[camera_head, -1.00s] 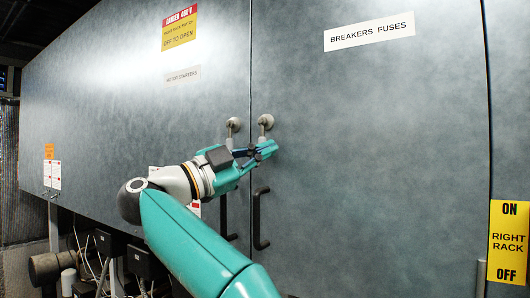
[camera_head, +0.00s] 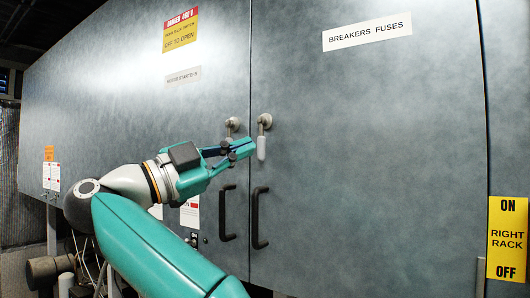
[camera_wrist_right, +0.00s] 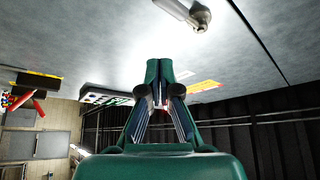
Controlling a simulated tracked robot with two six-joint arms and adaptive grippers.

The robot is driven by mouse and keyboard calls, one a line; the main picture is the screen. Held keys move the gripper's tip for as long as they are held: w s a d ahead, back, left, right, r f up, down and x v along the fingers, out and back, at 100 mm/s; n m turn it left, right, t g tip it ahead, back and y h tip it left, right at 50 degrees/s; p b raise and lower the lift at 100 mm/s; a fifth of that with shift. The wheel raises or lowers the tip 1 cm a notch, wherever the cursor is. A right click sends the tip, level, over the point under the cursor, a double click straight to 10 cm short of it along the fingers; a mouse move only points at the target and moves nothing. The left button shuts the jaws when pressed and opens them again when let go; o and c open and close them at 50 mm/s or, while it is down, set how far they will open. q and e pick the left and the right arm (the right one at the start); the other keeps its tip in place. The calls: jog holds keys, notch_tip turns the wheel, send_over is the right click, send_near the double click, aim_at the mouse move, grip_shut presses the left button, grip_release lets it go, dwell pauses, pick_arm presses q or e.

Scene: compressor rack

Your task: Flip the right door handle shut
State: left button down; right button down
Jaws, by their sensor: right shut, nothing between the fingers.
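The right door handle (camera_head: 262,143) is a small pale lever on a round metal pivot, near the seam on the right cabinet door (camera_head: 380,150). Its lever hangs straight down. My right gripper (camera_head: 250,147) is shut and empty, its fingertips just left of the lever in the head view. I cannot tell whether they touch it there. In the right wrist view the shut fingers (camera_wrist_right: 159,68) point up the picture, and a rounded metallic handle part (camera_wrist_right: 190,12) shows beyond them, apart from the tips. My left gripper is out of view.
The left door's similar handle (camera_head: 232,125) is partly hidden behind my right gripper. Two black pull bars (camera_head: 259,218) stand out below, beside the seam. A yellow ON/OFF sign (camera_head: 507,238) is at far right.

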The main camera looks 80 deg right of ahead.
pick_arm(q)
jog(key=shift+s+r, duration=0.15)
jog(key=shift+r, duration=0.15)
pick_arm(e)
jog(key=shift+w+a, duration=1.1)
jog(key=shift+w, duration=0.05)
jog(key=shift+s+r, duration=0.1)
